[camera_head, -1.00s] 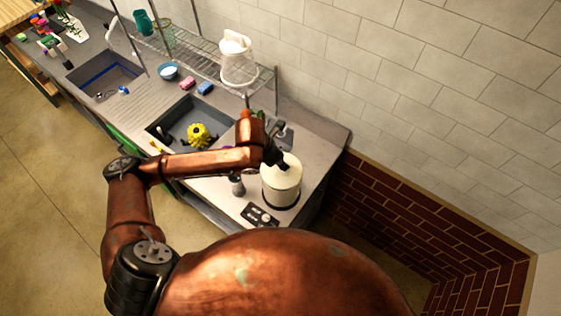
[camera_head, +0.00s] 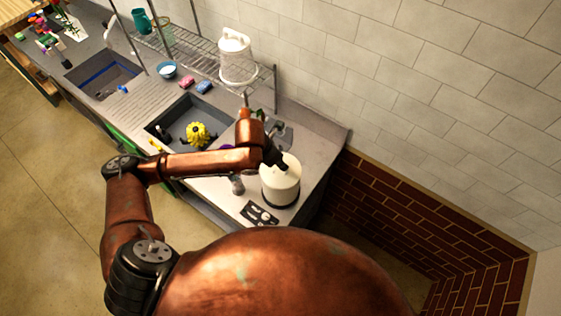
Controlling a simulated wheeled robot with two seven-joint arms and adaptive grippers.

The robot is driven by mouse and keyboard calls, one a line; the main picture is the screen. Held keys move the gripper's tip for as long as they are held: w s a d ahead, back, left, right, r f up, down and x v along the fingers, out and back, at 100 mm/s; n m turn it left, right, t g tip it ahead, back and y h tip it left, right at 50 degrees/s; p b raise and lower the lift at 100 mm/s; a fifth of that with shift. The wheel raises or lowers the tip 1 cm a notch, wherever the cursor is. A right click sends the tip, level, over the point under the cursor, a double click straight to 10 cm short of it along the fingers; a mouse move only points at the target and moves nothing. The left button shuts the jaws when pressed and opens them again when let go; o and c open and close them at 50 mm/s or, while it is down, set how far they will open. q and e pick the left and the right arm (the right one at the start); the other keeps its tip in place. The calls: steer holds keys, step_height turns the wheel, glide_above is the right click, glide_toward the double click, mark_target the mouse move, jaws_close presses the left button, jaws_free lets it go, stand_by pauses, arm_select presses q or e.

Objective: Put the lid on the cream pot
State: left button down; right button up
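The cream pot (camera_head: 279,187) stands upright on a dark round base near the right end of the counter. My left gripper (camera_head: 279,163) reaches down from the left to the top of the pot and covers part of it. The pot's top looks closed and cream-coloured, but I cannot tell the lid apart from the pot at this size. The fingertips are small, dark and partly hidden, so I cannot tell if they are open or shut on a lid knob. My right gripper is not in view.
A wire rack (camera_head: 201,59) carrying a white pitcher (camera_head: 236,58) stands behind. A tiled wall closes the back.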

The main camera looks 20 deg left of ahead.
arm_select(q)
steer(key=shift+f, duration=0.25)
steer(key=c, duration=1.7)
jaws_free()
steer(key=v, duration=1.2)
steer(key=shift+w, duration=0.1)
